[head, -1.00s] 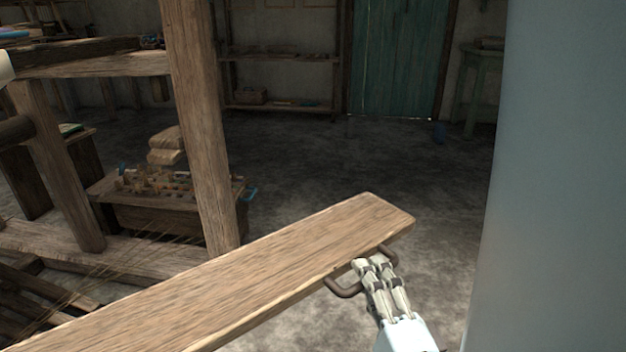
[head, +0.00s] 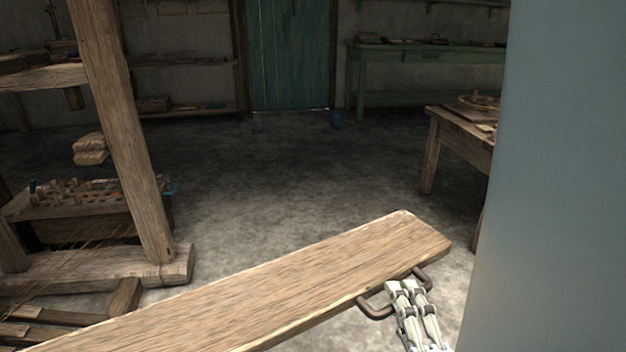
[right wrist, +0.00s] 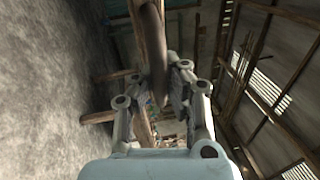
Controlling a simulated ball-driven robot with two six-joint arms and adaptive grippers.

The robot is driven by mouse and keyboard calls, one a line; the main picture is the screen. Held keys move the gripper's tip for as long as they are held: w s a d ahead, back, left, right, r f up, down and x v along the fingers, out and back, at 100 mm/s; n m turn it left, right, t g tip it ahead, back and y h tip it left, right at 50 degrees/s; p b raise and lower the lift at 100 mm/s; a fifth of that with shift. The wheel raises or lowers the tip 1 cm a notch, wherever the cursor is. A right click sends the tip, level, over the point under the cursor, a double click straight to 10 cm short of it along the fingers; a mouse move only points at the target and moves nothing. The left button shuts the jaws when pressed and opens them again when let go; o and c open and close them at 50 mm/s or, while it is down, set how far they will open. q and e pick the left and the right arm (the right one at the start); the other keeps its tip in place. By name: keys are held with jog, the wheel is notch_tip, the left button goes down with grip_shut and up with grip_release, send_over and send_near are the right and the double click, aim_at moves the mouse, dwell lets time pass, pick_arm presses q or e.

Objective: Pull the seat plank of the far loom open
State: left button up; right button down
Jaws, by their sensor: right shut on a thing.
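The seat plank (head: 290,285) is a long, pale wooden board that runs from the lower left to the middle right in the head view. A dark, curved handle (head: 375,309) is fixed to its near edge close to the right end. My right gripper (head: 408,287) is shut on this handle, its fingers over the bar. In the right wrist view the fingers (right wrist: 160,95) close on a dark bar, the handle (right wrist: 152,50). The loom's wooden post and foot (head: 125,140) stand at the left, behind the plank. My left gripper is not in view.
A crate of small bobbins (head: 95,205) stands at the left behind the loom post. A wooden table (head: 465,135) stands at the right. A teal door (head: 290,60) and a green bench (head: 430,60) are at the back. The floor (head: 300,170) between is clear.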

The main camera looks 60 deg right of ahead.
jog(key=shift+s+a+f, duration=0.15)
jog(key=shift+s+a, duration=0.2)
jog(key=shift+s, duration=0.05)
